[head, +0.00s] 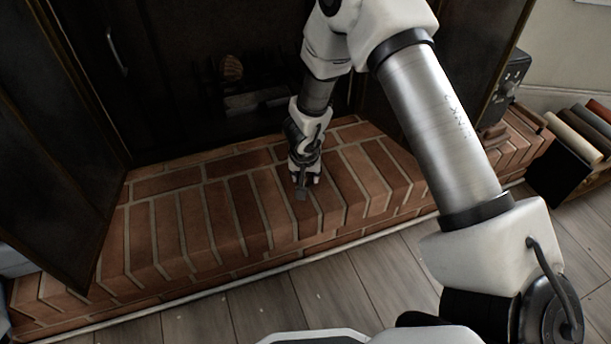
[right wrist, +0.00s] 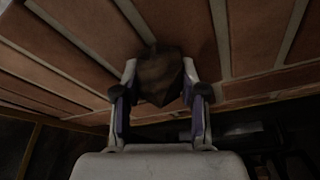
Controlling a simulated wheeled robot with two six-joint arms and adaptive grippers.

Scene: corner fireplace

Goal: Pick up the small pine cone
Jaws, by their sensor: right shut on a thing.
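The small pine cone (right wrist: 160,78) is a dark brown lump between the two fingers of my right gripper (right wrist: 160,98) in the right wrist view. The fingers are shut on it, one on each side. In the head view my right gripper (head: 303,182) points down at the brick hearth (head: 215,215), near its middle. A small dark bit of the cone (head: 302,194) shows at the fingertips there. I cannot tell whether the cone touches the bricks. My left gripper is out of view.
A dark fireplace opening with a log (head: 231,67) lies behind the hearth. An open dark door (head: 55,130) stands at the left. A box of rolled items (head: 570,150) stands on the floor at the right. The hearth left of my gripper is clear.

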